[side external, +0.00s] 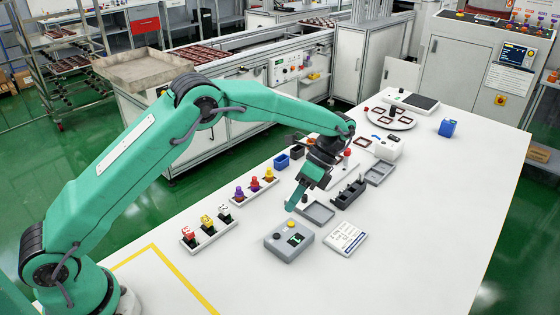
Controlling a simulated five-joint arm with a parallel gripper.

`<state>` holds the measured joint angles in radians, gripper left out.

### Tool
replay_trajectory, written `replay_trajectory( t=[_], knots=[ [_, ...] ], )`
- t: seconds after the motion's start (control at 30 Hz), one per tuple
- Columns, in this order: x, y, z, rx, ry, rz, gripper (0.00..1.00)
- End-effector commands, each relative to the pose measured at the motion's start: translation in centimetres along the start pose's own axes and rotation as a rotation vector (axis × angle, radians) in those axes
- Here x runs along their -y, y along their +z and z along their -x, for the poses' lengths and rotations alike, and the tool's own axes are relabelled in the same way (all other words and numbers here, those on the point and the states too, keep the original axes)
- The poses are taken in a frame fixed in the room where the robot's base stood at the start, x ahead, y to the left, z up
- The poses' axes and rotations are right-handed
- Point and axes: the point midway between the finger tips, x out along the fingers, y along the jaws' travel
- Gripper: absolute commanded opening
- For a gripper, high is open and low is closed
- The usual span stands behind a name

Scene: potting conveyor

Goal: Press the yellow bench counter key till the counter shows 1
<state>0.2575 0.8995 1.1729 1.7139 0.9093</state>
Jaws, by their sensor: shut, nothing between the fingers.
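The bench counter is a grey box (278,246) on the white table, in the middle of the side external view. A round yellow key (291,225) sits on its top, towards the back. Beside the key is a small dark display (296,239) with a green-lit figure, too small to read. My gripper (291,208) is shut and empty. Its teal fingertips point down, just behind and above the yellow key in the picture. I cannot tell the exact gap, but the key shows uncovered below them.
A printed card (346,238) lies right of the counter. A grey tray (318,212) and a black rack (350,192) stand behind it. Two white holders (213,240) with coloured pieces stand to the left. The table in front of the counter is clear.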

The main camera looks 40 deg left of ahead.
Motion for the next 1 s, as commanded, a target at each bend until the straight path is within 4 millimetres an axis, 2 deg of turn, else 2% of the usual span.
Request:
replay_trajectory(
  t=[0.33,1.0],
  knots=[
    [-1.0,0.8,1.6,-0.001,-0.001,0.0,0.0],
    [-1.0,0.8,1.7,-0.001,0.0,0.001,0.0]
  ],
)
